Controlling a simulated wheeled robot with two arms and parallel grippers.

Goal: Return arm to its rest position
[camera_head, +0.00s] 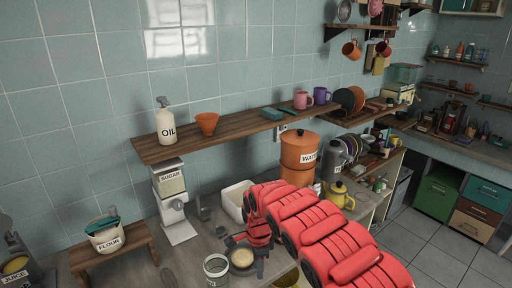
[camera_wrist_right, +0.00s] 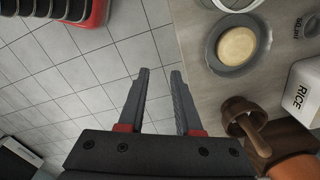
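My right arm (camera_head: 320,235) is red and segmented and reaches in from the lower right over the counter. Its gripper (camera_head: 262,266) hangs beside a dark plate with a round pale food (camera_head: 242,258), partly hidden by the arm. In the right wrist view my right gripper (camera_wrist_right: 160,72) is open, with two dark fingers apart and only floor tiles between them. The plate (camera_wrist_right: 222,69) is to the right of the fingers, apart from them. My left gripper is not in view.
A glass jar (camera_head: 216,268) stands left of the plate. A white bin (camera_head: 233,200), an orange water dispenser (camera_head: 299,152) and a yellow teapot (camera_head: 340,195) stand behind the arm. Tiled floor (camera_head: 432,262) is open at right.

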